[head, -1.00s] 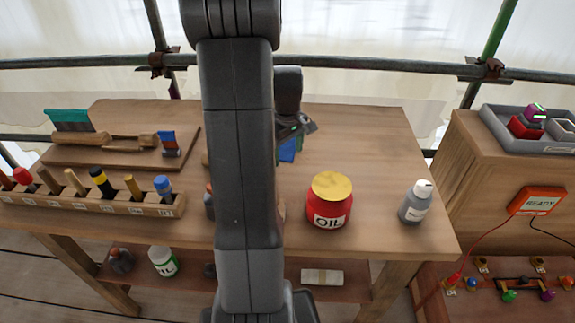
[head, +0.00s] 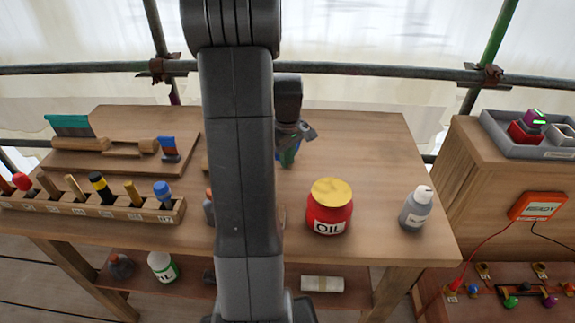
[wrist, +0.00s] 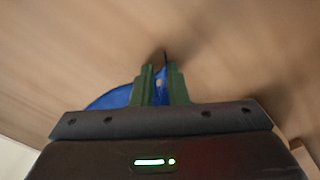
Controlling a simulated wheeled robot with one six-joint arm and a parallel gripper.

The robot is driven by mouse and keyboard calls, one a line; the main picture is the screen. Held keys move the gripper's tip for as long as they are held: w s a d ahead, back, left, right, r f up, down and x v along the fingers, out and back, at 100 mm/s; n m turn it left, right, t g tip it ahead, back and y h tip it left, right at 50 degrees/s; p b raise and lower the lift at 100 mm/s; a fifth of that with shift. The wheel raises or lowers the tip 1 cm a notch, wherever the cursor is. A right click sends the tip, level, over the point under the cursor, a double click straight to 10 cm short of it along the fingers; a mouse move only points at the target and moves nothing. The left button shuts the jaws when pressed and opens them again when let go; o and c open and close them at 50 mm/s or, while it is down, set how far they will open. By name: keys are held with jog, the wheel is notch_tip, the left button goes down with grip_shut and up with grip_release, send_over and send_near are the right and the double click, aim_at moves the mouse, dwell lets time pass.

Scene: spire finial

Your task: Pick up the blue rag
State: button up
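The blue rag (wrist: 110,98) lies low on the wooden workbench (head: 365,150). In the wrist view it spreads to the left of my gripper's green fingers, and blue also shows in the narrow gap between them. My gripper (wrist: 161,82) points down at the rag with its fingers close together. Whether they press on the cloth cannot be made out. In the head view my gripper (head: 288,158) is down at the bench behind my arm, and only a little blue shows around its fingers. My arm hides part of that area.
A red oil jar (head: 330,212) and a grey bottle (head: 416,208) stand at the bench's front right. A labelled tool rack (head: 90,203) and a board with a brush (head: 110,160) are at the left. The bench right of my gripper is clear.

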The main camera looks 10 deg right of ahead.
grip_shut()
jog(key=shift+f, duration=0.1)
notch_tip(320, 180, up, 12)
jog(key=p, duration=0.9)
notch_tip(320, 180, up, 27)
jog(key=p, duration=1.3)
